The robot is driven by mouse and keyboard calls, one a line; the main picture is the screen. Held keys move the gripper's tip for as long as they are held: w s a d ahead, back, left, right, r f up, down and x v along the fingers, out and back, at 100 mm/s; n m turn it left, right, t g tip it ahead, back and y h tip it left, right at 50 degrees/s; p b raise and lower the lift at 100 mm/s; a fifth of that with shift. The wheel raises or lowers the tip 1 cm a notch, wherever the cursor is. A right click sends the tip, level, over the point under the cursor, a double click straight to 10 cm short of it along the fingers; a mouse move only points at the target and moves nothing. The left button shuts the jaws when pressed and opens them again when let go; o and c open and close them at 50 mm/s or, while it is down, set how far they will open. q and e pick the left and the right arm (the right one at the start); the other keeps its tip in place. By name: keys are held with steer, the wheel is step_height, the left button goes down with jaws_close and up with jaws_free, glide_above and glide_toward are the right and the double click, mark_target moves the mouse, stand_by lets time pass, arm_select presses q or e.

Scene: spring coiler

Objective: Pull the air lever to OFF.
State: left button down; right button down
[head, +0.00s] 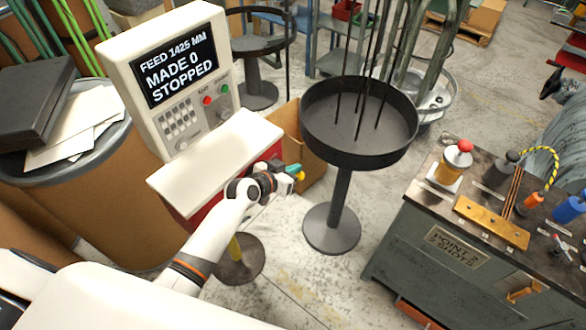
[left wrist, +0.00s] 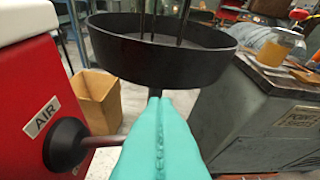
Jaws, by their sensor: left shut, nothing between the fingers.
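The red machine side (left wrist: 30,85) carries a white AIR label (left wrist: 41,117). Below it, a round black boss (left wrist: 65,145) has a grey metal lever shaft (left wrist: 103,141) reaching right toward my fingers. The shaft's far end is hidden behind the fingers. My left gripper (left wrist: 157,105) shows as two teal fingers pressed together, shut and empty. In the head view the left gripper (head: 293,170) is beside the machine's red side, below the cream shelf. A small yellow bit shows by its fingertips; I cannot tell what it is. No OFF mark is legible. My right gripper is out of view.
The control panel (head: 172,72) reads FEED 1425 MM, MADE 0, STOPPED. A black round pan on a stand (head: 358,150) is close to the right of the gripper. A cardboard box (head: 297,140) stands behind. A grey workbench (head: 445,255) is at right. Floor between is clear.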

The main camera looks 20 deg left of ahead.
arm_select(q)
steer(key=shift+d+f, duration=0.1)
steer(key=shift+s+d+f, duration=0.1)
steer(key=shift+d+f, duration=0.05)
steer(key=shift+f, duration=0.05)
steer(key=shift+f+m, duration=0.1)
steer(key=shift+m, duration=0.2)
steer(key=shift+s+d+f+m+t+y, duration=0.2)
steer(key=shift+d+f+m+t+y, duration=0.1)
steer(key=shift+d+f+m+y, duration=0.3)
steer(key=shift+m+t+y, duration=0.4)
steer(key=shift+m+y, duration=0.3)
steer(key=shift+m, duration=0.2)
steer(key=shift+s+d+f+b, duration=0.1)
steer(key=shift+d+f+b, duration=0.15)
steer(key=shift+f, duration=1.15)
steer(key=shift+s+d+f+b, duration=0.1)
steer(key=shift+d+f+b, duration=0.1)
steer(key=shift+f, duration=1.15)
